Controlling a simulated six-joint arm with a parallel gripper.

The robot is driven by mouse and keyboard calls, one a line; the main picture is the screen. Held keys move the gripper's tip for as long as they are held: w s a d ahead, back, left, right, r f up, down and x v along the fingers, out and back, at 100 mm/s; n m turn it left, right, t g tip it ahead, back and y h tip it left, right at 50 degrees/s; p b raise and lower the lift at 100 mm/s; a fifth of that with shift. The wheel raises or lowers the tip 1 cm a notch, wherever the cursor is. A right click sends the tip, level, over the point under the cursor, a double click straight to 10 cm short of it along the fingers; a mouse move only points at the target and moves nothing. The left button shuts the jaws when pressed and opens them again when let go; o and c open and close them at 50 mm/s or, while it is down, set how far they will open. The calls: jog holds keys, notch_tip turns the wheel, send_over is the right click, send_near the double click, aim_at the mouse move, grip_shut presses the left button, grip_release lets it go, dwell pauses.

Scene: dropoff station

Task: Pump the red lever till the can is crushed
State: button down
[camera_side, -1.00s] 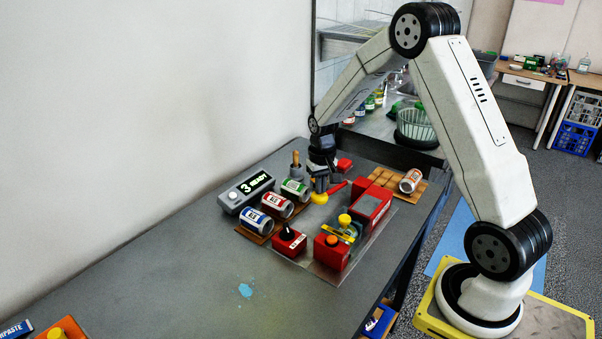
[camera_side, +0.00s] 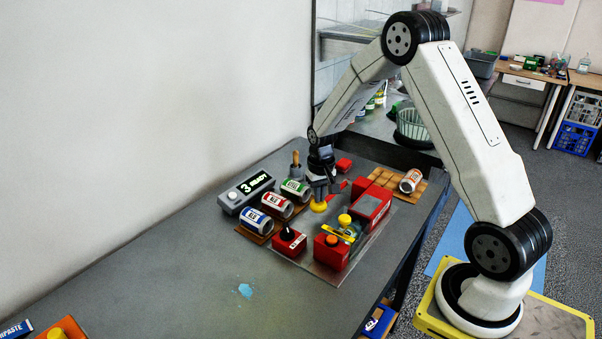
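My gripper (camera_side: 320,194) points down at the far side of the red press, just above a yellow round knob (camera_side: 319,206). The fingers are small and dark, and I cannot tell whether they are apart or closed. A bit of the red lever (camera_side: 343,184) shows right beside the fingers; the rest is hidden behind them. I cannot tell whether they touch it. The press has a long red block (camera_side: 371,204) and a nearer red block (camera_side: 332,251) with an orange button. Between them are yellow and green parts (camera_side: 353,230); I cannot make out a can's shape there.
Cans in green, red (camera_side: 277,205) and blue lie on a brown rack left of the press. A display (camera_side: 247,190) reads "3 READY". A red box with a black knob (camera_side: 289,240) stands in front. An orange-white can (camera_side: 410,181) lies on a tan tray.

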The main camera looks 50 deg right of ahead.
jog(key=shift+f, duration=0.15)
jog(key=shift+d+f, duration=0.1)
jog(key=shift+f, duration=0.9)
jog(key=shift+d+r, duration=0.15)
jog(key=shift+r, duration=1.2)
jog(key=shift+d+r, duration=0.2)
jog(key=shift+r, duration=1.2)
jog(key=shift+d+r, duration=0.15)
jog(key=shift+r, duration=1.2)
jog(key=shift+f, duration=0.4)
jog(key=shift+a+f, duration=0.2)
jog(key=shift+f, duration=0.45)
jog(key=shift+a+f, duration=0.2)
jog(key=shift+f, duration=0.4)
jog(key=shift+s, duration=0.1)
